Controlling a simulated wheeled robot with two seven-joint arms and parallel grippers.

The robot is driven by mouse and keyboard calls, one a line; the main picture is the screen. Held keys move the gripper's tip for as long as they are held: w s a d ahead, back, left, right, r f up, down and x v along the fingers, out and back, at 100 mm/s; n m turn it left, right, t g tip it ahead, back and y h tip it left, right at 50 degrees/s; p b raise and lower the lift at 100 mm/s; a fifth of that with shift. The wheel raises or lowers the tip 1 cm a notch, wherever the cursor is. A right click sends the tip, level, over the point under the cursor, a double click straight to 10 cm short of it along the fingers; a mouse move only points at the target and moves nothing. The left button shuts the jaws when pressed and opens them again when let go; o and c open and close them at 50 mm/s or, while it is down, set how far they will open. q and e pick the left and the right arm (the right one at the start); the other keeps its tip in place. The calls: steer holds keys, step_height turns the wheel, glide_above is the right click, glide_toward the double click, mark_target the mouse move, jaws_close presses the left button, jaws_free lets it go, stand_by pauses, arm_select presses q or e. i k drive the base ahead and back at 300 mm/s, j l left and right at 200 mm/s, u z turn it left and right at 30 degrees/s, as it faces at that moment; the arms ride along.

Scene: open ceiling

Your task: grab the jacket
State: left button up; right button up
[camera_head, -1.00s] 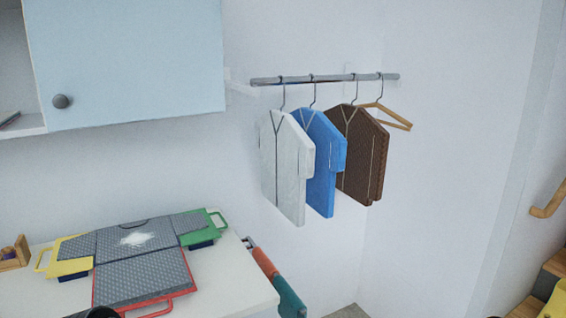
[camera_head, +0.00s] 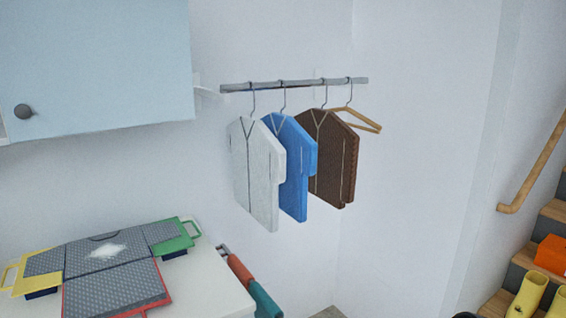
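Three garments hang side by side from a metal wall rail (camera_head: 295,84). The brown one (camera_head: 332,160), which looks like the jacket, is at the right on a hanger with a metal hook. A blue garment (camera_head: 296,165) hangs in the middle, and a white one (camera_head: 256,175) hangs at the left. Each garment partly overlaps the one behind it. Neither of my grippers can be made out in this view; only a small dark sliver shows at the bottom edge, too little to identify.
A bare wooden hanger (camera_head: 362,122) is at the rail's right end. A white counter (camera_head: 215,290) with folded grey mats (camera_head: 110,260) stands lower left, below a pale blue cabinet (camera_head: 95,65). Stairs with yellow boots (camera_head: 530,293) and a wooden handrail (camera_head: 535,165) are at right.

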mark_target(334, 183)
steer(key=i+l+z, duration=0.2)
steer(key=l, duration=0.35)
steer(key=i+l+z, duration=0.25)
steer(key=i+l, duration=0.15)
steer(key=i+l+z, duration=0.2)
steer(key=i+l, duration=0.15)
steer(key=l, duration=0.2)
